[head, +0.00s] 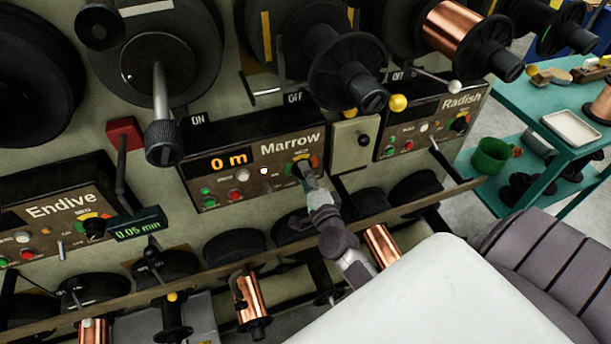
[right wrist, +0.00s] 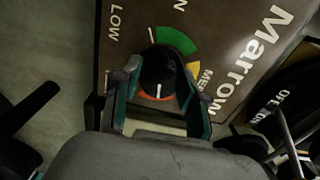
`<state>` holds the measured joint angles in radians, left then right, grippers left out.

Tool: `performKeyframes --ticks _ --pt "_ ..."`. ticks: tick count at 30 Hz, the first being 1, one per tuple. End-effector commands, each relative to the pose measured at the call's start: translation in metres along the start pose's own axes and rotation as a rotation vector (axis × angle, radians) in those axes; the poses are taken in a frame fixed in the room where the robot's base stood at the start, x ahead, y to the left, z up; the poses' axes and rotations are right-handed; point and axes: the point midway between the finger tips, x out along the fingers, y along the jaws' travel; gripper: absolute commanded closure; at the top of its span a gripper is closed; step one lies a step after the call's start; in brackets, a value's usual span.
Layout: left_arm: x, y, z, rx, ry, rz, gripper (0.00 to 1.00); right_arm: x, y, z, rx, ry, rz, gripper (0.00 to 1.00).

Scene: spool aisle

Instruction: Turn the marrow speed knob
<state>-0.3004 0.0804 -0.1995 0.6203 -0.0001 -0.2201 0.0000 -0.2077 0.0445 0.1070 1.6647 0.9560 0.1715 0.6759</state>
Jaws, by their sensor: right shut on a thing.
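The Marrow panel (head: 240,165) is in the middle of the head view, with a lit "0 m" display. Its speed knob (right wrist: 158,72) is black with a white pointer line, set on a green, yellow and orange dial. My right gripper (head: 309,180) reaches up to the knob from below. In the right wrist view the fingers of my right gripper (right wrist: 157,88) stand on either side of the knob and are shut on it. The white pointer points toward the gripper, at the orange part of the dial. My left gripper is not in view.
The Endive panel (head: 55,215) is at the left and the Radish panel (head: 425,125) at the right. Black spools jut out above the Marrow panel. A wooden rail (head: 220,278) runs below it. A teal cart (head: 535,135) stands at the right.

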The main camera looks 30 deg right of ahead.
Motion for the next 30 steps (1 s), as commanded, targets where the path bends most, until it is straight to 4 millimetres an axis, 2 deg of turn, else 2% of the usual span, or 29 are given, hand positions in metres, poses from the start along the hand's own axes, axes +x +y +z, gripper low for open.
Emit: performKeyframes --ticks 17,18,22,30 --pt "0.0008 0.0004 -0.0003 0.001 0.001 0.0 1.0 -0.0005 0.0011 -0.0002 0.035 0.0 0.003 0.92" --pt "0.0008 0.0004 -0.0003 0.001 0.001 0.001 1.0 -0.0005 0.0011 -0.0002 0.035 0.0 0.003 0.56" --pt "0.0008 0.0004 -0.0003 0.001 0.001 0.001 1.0 -0.0004 0.0009 -0.0001 0.034 0.0 0.002 0.34" --pt "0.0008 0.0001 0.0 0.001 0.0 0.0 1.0 -0.0002 0.0003 -0.0001 0.034 0.0 0.001 0.32"
